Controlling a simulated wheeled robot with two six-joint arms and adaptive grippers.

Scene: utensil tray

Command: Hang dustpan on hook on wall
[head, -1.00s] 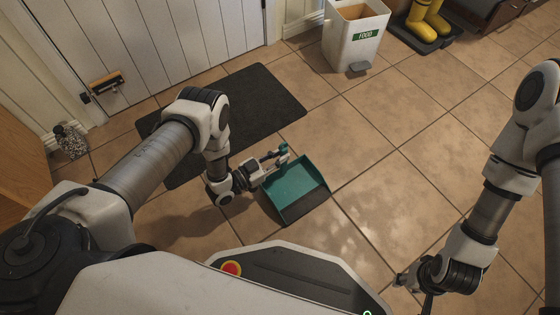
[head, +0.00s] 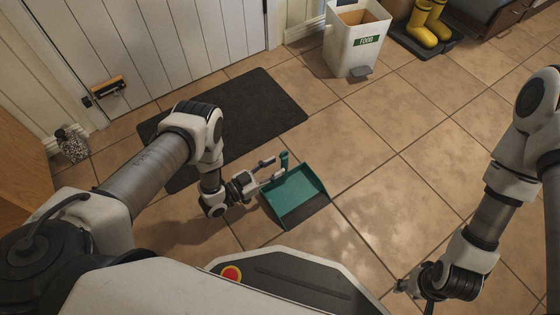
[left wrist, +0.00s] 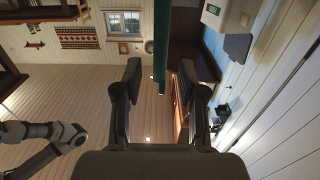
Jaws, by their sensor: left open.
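The teal dustpan (head: 294,194) appears to rest on the tiled floor in front of my base. Its handle (head: 285,162) sticks up at the pan's back edge. My left gripper (head: 275,168) is open at the handle. In the left wrist view, the green handle (left wrist: 160,50) hangs from the top edge between the open fingers (left wrist: 160,75), with gaps visible on both sides. My right gripper (head: 408,288) is low at the right, away from the dustpan; its jaws are too unclear to read. I cannot make out a wall hook.
A dark mat (head: 245,115) lies behind the dustpan by the white panelled door (head: 180,40). A white food bin (head: 352,45) and yellow boots (head: 425,25) on a dark tray stand at the back. A patterned object (head: 72,145) stands at left. The tiles at right are clear.

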